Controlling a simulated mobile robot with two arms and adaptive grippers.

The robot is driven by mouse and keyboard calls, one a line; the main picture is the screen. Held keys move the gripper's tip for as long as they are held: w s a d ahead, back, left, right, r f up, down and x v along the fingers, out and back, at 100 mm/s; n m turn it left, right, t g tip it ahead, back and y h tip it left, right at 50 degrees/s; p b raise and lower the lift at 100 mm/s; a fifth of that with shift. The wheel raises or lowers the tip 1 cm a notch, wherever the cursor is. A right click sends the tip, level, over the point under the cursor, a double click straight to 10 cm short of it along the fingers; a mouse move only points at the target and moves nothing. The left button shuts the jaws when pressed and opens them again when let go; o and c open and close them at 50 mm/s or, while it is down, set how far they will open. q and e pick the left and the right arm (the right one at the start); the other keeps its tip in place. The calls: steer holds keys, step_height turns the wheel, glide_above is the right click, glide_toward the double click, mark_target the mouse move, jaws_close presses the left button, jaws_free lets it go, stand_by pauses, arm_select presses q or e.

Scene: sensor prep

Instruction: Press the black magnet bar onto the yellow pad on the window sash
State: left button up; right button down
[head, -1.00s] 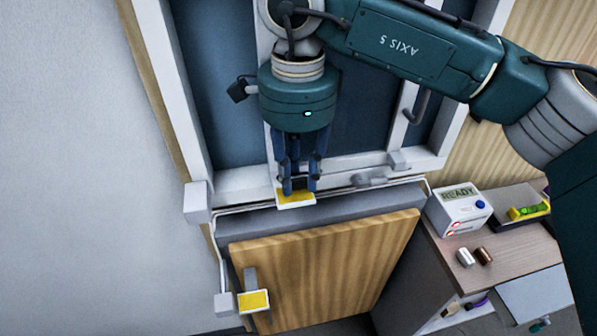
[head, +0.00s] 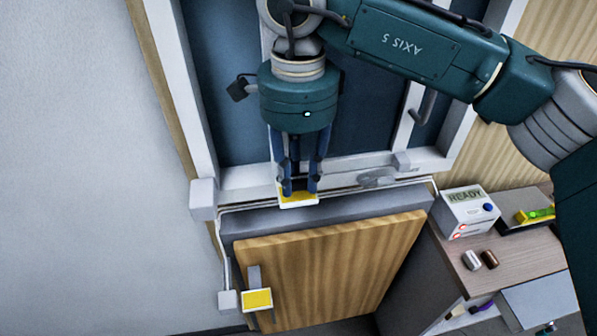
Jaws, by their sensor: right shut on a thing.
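A yellow pad with a white rim (head: 298,199) shows at the lower edge of the white window sash. My right gripper (head: 300,186) points down at it, with its blue fingertips over the pad's upper part. The fingers are shut on the black magnet bar, which they mostly hide. I cannot tell whether the bar touches the pad. My left gripper is not in view.
A second yellow pad (head: 257,300) sits by the wooden door (head: 330,262) below the window. On the right, a counter carries a white READY box (head: 467,211), two small cylinders (head: 480,260) and a green-yellow level (head: 539,214) on a dark tray.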

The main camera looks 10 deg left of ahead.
steer(key=shift+f+b, duration=0.55)
steer(key=shift+f, duration=0.1)
stand_by(0.4)
steer(key=c, duration=2.2)
jaws_free()
jaws_close()
